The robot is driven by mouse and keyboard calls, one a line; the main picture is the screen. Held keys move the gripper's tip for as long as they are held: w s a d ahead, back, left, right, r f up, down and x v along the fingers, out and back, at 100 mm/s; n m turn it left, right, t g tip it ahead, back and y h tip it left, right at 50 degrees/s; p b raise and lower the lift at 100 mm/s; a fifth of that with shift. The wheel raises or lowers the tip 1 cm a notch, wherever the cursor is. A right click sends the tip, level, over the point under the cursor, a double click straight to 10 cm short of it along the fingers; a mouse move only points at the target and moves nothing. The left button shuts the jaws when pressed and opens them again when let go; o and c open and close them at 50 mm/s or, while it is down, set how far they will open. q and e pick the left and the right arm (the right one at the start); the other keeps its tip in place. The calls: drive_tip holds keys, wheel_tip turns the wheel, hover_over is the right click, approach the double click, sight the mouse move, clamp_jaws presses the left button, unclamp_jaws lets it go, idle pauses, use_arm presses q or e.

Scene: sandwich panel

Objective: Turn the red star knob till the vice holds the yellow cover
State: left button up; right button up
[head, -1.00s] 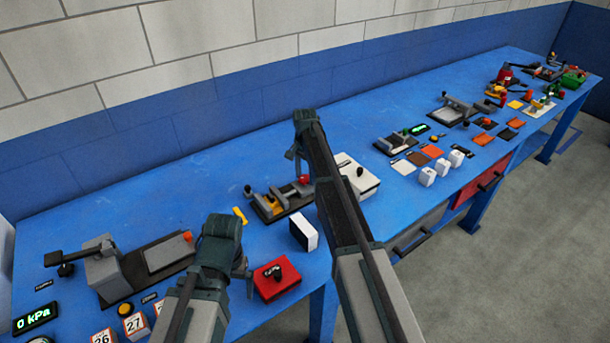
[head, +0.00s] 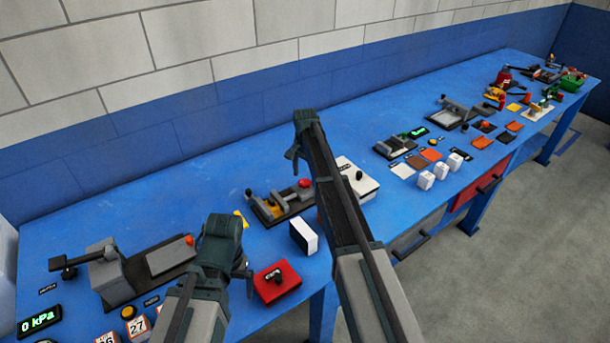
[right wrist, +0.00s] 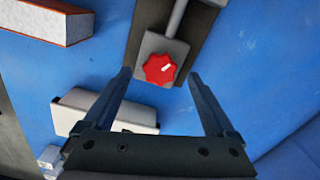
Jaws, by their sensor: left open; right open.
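The red star knob (right wrist: 160,69) sits on the grey end block of the vice in the right wrist view, with a white mark on its face. It also shows in the head view (head: 305,183) at the right end of the grey vice (head: 284,211). A yellow-orange part, likely the yellow cover (head: 268,210), lies between the vice's grey parts; its contact with the jaws is too small to tell. My right gripper (right wrist: 159,74) is open and empty, its fingertips apart on either side of the knob in that view. My left gripper (head: 243,270) is open near the red box.
A small yellow piece (head: 241,219) lies left of the vice. A white-and-black block (head: 304,236) and a red box (head: 277,281) stand in front. A white box (head: 358,178) stands right of the vice, partly behind my right arm. Bare blue table lies behind the vice.

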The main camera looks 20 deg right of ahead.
sight(305, 182)
use_arm(q)
wheel_tip(305, 182, up, 12)
drive_tip(key=p, duration=1.1)
use_arm(e)
wheel_tip(305, 182, up, 12)
use_arm(q)
drive_tip(key=shift+f, duration=0.2)
use_arm(e)
drive_tip(key=shift+f, duration=0.2)
use_arm(q)
wheel_tip(305, 182, down, 13)
drive_tip(key=b, duration=1.3)
drive_tip(key=shift+f, duration=0.1)
use_arm(e)
wheel_tip(305, 182, down, 13)
drive_tip(key=shift+f, duration=0.1)
